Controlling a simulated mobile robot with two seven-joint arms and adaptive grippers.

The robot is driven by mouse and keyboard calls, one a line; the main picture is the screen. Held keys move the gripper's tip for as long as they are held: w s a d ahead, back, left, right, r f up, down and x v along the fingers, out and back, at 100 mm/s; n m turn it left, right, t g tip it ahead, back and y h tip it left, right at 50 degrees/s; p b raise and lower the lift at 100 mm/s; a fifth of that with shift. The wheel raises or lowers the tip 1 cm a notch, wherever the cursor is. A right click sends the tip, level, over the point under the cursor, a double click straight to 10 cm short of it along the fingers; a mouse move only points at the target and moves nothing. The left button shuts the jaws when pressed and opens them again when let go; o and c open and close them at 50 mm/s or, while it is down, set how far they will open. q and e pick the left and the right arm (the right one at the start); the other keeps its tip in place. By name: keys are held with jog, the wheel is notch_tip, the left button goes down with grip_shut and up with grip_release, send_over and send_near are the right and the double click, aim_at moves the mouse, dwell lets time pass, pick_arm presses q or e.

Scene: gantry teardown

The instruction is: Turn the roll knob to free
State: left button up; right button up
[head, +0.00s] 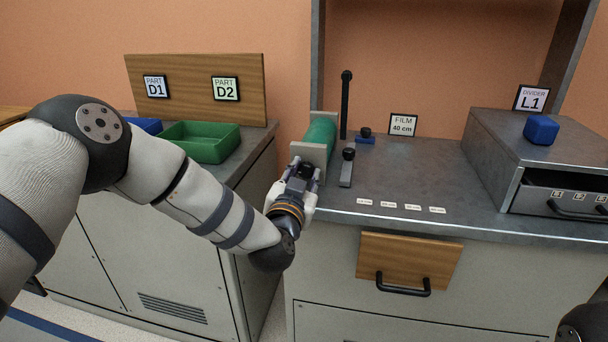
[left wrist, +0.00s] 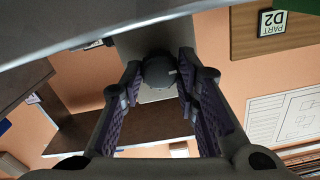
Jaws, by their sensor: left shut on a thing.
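The green film roll (head: 320,133) lies between pale end plates (head: 311,152) near the left end of the grey counter. My left gripper (head: 303,172) reaches its near end plate from the front. In the left wrist view, a dark round roll knob (left wrist: 158,72) sits between the purple-padded fingers of my left gripper (left wrist: 158,80), which is shut on it. In the head view the gripper hides most of the knob, and its turn angle cannot be read. My right gripper is out of view.
A tall black post (head: 346,105), a small black-knobbed lever (head: 347,168) and a blue slider (head: 365,137) stand right of the roll. A "FILM 40 cm" sign (head: 403,125) stands behind. A grey drawer unit (head: 500,150) bears a blue block (head: 541,130). A green bin (head: 200,142) is left.

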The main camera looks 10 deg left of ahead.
pick_arm(q)
jog(key=n, duration=0.4)
jog(key=shift+r+p, duration=0.1)
jog(key=shift+p, duration=0.25)
jog(key=n, duration=0.4)
jog(key=shift+n, duration=0.4)
jog(key=n, duration=0.4)
jog(key=shift+a+n, duration=0.1)
jog(key=shift+n, duration=2.2)
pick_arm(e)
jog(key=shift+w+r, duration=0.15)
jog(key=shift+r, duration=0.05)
pick_arm(q)
jog(key=shift+n, duration=0.3)
jog(key=o, duration=1.2)
jog(key=shift+c, duration=0.2)
